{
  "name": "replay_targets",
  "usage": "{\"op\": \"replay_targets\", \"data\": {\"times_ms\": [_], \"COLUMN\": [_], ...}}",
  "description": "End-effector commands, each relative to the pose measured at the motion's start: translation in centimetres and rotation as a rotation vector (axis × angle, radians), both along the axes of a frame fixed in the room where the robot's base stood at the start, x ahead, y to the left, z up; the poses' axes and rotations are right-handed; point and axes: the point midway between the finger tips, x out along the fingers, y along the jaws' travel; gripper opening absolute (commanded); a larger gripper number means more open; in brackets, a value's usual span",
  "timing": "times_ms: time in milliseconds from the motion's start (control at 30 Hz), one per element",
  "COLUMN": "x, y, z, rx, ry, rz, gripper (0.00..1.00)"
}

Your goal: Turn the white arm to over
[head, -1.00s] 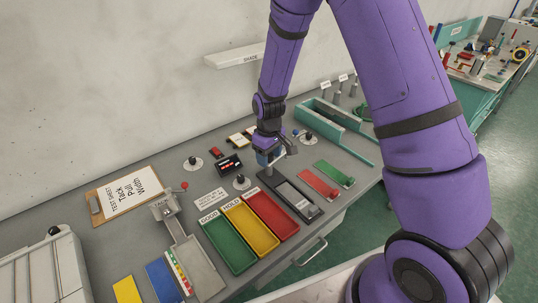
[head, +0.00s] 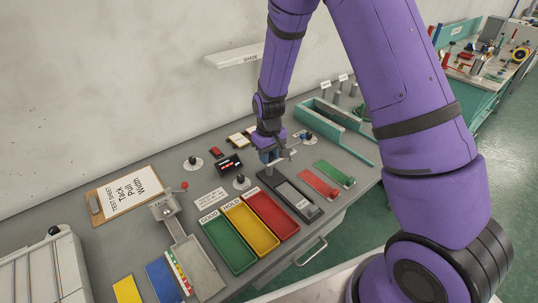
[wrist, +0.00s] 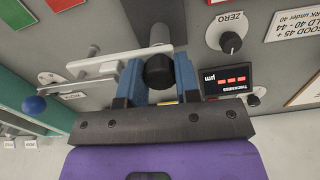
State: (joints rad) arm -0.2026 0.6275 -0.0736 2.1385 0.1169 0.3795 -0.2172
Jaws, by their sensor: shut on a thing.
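My gripper (wrist: 157,78) has its two blue fingers on either side of a round black knob (wrist: 159,68) and is shut on it. The white arm (wrist: 120,63) is a flat bar reaching left from the knob in the wrist view. A small metal peg stands near it, and a thin grey lever with a blue ball (wrist: 35,103) lies just beside it. In the head view my gripper (head: 268,159) is at the back of the dark gauge base (head: 300,207); the knob is mostly hidden there. The word "over" is not readable.
A thickness display (wrist: 228,80) with red marks and a ZERO dial (wrist: 231,42) are close beside my gripper. Green, yellow and red trays (head: 230,246) lie in front to the left. Red and green strips (head: 318,184) lie to the right.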

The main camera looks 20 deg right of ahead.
Motion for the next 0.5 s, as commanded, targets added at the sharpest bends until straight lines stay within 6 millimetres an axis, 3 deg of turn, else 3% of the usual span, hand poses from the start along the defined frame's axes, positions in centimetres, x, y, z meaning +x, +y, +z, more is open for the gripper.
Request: {"op": "replay_targets", "data": {"times_ms": [500], "x": [0.02], "y": [0.03], "z": [0.03], "rx": [0.0], "ry": [0.0], "rz": [-0.489], "gripper": [0.0]}}
